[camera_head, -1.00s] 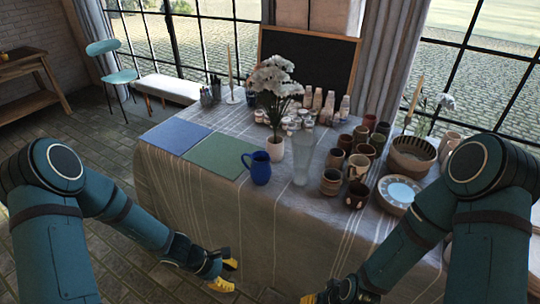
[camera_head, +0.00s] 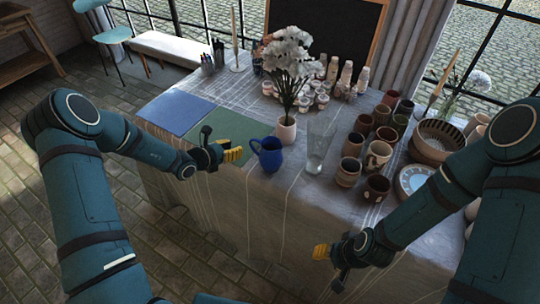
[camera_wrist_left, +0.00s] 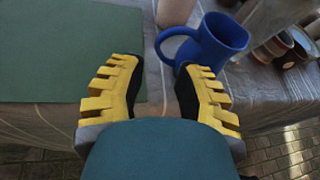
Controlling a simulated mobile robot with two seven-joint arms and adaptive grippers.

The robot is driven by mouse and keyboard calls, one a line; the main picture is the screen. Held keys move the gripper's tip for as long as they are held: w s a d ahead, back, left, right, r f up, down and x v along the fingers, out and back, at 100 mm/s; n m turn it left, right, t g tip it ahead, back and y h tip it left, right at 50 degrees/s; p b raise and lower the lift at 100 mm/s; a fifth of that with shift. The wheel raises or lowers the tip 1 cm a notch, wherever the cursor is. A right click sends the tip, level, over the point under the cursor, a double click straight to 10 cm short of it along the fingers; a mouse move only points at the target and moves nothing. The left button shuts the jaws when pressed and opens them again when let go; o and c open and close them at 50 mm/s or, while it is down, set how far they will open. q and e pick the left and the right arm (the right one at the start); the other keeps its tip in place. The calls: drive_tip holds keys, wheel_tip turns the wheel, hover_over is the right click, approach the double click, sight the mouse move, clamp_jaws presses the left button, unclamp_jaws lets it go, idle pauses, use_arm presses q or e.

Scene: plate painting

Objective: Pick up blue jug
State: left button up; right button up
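The blue jug (camera_head: 268,155) stands upright near the front edge of the table, with its handle on the left. My left gripper (camera_head: 236,152) is just left of the jug at the handle side, apart from it and empty. In the left wrist view the yellow fingers (camera_wrist_left: 156,88) are spread open, and the blue jug (camera_wrist_left: 214,42) is ahead and to the right, its handle above the right finger. My right gripper (camera_head: 330,268) is low in front of the table, away from the jug; its finger spread is hard to make out.
A white vase of flowers (camera_head: 287,130) stands just behind the jug, and a clear glass vase (camera_head: 317,150) stands to its right. Several brown cups (camera_head: 348,171) are further right. A green mat (camera_head: 222,124) and a blue mat (camera_head: 178,113) lie flat on the left.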

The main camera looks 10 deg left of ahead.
sight(251, 143)
use_arm(q)
drive_tip(key=x, duration=0.4)
drive_tip(key=shift+f, duration=0.1)
drive_tip(key=x, duration=0.2)
drive_tip(key=b+x, duration=0.1)
drive_tip(key=x, duration=0.2)
drive_tip(key=shift+d+f, duration=0.1)
drive_tip(key=shift+f, duration=0.2)
drive_tip(key=shift+r, duration=0.1)
clamp_jaws()
